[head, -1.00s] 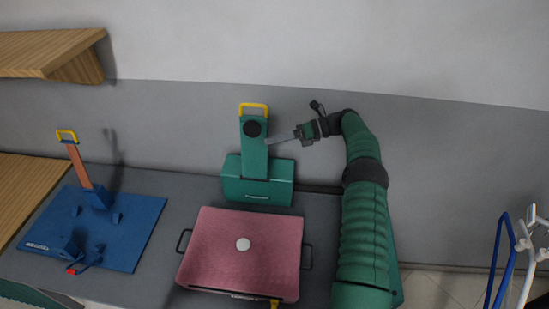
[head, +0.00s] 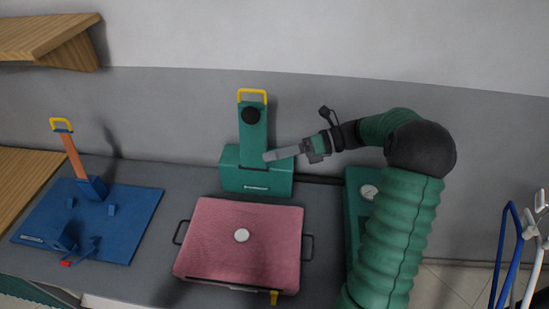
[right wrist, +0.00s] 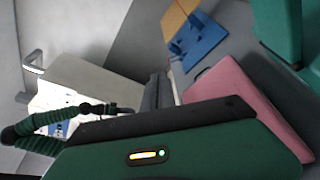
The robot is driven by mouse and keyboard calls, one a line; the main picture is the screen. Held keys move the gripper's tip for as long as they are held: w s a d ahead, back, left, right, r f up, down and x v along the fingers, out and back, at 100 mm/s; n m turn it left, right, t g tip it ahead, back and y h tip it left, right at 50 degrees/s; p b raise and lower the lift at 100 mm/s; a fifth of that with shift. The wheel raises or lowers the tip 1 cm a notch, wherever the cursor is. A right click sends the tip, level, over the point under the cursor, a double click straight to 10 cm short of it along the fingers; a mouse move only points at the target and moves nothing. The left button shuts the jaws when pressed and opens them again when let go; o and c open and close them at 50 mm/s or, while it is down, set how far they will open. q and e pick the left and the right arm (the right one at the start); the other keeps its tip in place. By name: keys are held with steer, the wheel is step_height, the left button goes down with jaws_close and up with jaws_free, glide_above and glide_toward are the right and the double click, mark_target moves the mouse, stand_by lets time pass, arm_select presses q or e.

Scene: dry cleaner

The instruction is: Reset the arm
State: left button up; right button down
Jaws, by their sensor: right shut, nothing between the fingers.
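My right arm comes in from the right in the head view, bent at a dark elbow. My right gripper (head: 268,156) points left, shut and empty, in front of the green press unit's base (head: 236,180). Whether it touches the unit cannot be told. The unit's green upright arm (head: 252,138) stands raised, with a yellow handle (head: 252,96) on top and a round black knob. In the right wrist view, the dark fingers (right wrist: 158,92) show close together beyond the green gripper body. My left gripper is not in view.
A pink pad (head: 215,255) with a white disc and side handles lies before the press. A blue board (head: 140,220) with an orange upright is on the left. A wooden shelf (head: 50,38) juts out upper left. Blue and white frames (head: 510,250) stand at right.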

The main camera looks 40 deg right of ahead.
steer(key=shift+s+a, duration=0.1)
stand_by(0.3)
steer(key=s+a+f+n+g+h, duration=0.2)
steer(key=s+a+f+n+h, duration=0.1)
steer(key=n, duration=0.8)
steer(key=s+a+f+n+g+h, duration=0.2)
steer(key=a+f+n+h, duration=0.3)
steer(key=a+f+n, duration=0.3)
steer(key=s+a+f+n+g+h, duration=0.2)
steer(key=s+a+f+n+h, duration=0.2)
steer(key=a+n, duration=0.4)
steer(key=shift+s+a+f+n, duration=0.25)
steer(key=shift+s+f+n, duration=0.4)
steer(key=shift+n, duration=2.85)
